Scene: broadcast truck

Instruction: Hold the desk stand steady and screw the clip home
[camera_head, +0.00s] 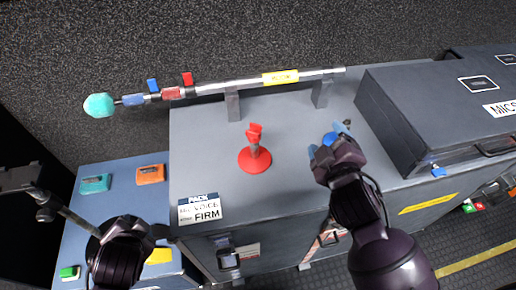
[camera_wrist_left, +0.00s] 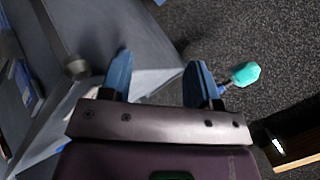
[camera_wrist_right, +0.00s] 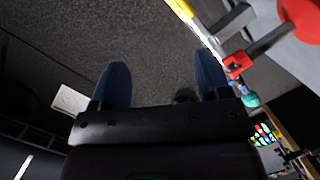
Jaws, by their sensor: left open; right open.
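The desk stand (camera_head: 255,160) has a round red base and a short grey stem, and stands upright on the grey case top. A red clip (camera_head: 255,130) is at the top of its stem; how tightly it sits there I cannot tell. In the right wrist view the stand's base (camera_wrist_right: 302,18) and the clip (camera_wrist_right: 238,65) show at upper right. My right gripper (camera_head: 327,139) is open, to the right of the stand and apart from it. My left gripper (camera_wrist_left: 160,70) is open, low at the left in the head view, well away from the stand.
A pole (camera_head: 225,86) with a teal foam end lies across two grey supports behind the stand. A dark case (camera_head: 400,130) stands to the right. A printed card (camera_head: 200,210) is at the front left. A lower blue table (camera_head: 115,205) holds small coloured items. Free room surrounds the stand.

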